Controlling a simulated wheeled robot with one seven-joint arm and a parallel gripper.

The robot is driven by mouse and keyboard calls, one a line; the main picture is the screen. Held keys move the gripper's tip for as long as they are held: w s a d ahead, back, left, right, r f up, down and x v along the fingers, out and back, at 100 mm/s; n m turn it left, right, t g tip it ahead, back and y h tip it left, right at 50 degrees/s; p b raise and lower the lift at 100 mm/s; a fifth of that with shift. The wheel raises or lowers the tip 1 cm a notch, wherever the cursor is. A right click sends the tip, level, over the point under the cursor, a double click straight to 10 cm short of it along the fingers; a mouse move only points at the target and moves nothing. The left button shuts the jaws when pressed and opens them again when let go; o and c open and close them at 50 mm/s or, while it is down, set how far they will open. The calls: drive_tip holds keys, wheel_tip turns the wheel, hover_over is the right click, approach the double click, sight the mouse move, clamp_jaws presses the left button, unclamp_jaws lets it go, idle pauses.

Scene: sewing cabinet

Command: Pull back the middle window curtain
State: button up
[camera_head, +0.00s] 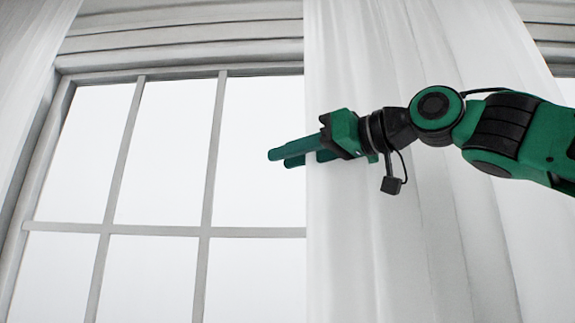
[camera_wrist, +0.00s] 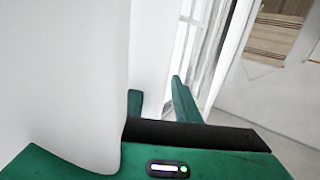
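The middle curtain (camera_head: 345,240) is a white cloth hanging in folds right of the centre in the head view. Its left edge borders the window panes. My gripper (camera_head: 280,158) lies across that edge in front of the curtain, its green fingers pointing left past the cloth over the glass. In the wrist view my gripper (camera_wrist: 156,87) has its two fingers apart, so it is open. White cloth (camera_wrist: 65,80) fills the left of that view, close beside the left finger. Whether any cloth lies between the fingers I cannot tell.
The window (camera_head: 165,150) with grey bars fills the left of the head view. Another white curtain (camera_head: 25,75) hangs at the far left. In the wrist view a pale floor (camera_wrist: 275,95) and a brown striped item (camera_wrist: 275,38) show at the right.

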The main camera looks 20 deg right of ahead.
drive_tip(key=shift+s, duration=0.15)
drive_tip(key=v, duration=1)
drive_tip(key=shift+d, duration=0.3)
drive_tip(key=shift+s, duration=0.1)
